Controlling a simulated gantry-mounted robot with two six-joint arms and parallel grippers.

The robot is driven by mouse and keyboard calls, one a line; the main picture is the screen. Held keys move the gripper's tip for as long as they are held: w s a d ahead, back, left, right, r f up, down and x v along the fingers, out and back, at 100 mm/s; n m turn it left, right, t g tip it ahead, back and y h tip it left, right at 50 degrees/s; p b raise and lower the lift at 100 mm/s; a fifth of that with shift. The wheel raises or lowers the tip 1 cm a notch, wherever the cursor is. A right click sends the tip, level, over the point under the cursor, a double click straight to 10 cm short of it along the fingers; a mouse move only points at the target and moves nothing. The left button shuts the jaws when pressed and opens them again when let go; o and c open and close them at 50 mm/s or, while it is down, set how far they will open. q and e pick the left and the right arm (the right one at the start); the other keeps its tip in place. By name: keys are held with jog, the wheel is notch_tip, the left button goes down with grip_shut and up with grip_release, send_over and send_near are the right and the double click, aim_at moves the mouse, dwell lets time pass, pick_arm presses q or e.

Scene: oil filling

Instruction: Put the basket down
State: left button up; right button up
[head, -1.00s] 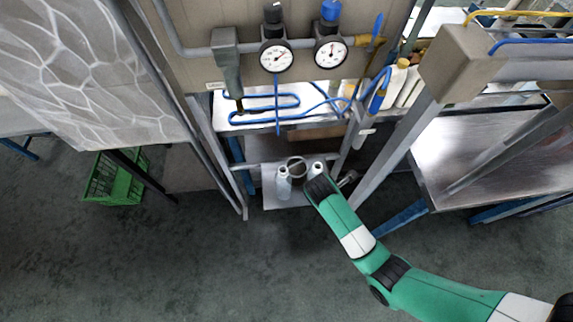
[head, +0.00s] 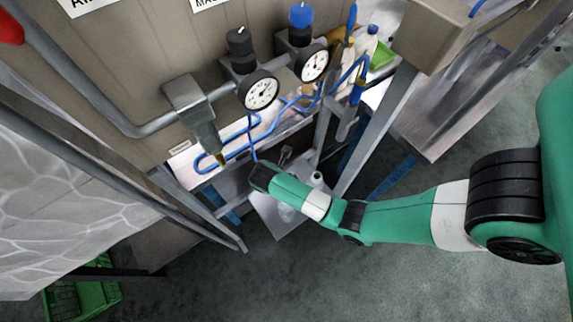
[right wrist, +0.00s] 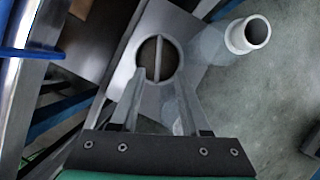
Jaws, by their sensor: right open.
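A round, dark-centred rim with a bar across it (right wrist: 157,57), possibly the basket, lies just beyond my right fingertips in the right wrist view. It sits on or over a light grey plate; I cannot tell its depth. My right gripper (right wrist: 160,88) is open, with its two grey fingers apart and pointed at the rim's near side. I cannot tell whether they touch it. In the head view my right gripper (head: 286,155) is small and partly behind my green arm. A green slatted crate (head: 85,302) stands on the floor at lower left. My left gripper is not in view.
Two pressure gauges, pipes and blue hose are above my right gripper. Frame legs flank the low shelf. The floor in front is clear.

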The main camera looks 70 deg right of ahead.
jog(key=x, duration=0.3)
jog(key=shift+b, duration=0.35)
jog(key=b+x, duration=0.3)
jog(key=x, duration=0.2)
jog(key=shift+w+d, duration=0.1)
jog(key=shift+d, duration=0.05)
jog(key=shift+c, duration=0.2)
grip_shut()
jog(key=shift+r, duration=0.1)
dwell(0.6)
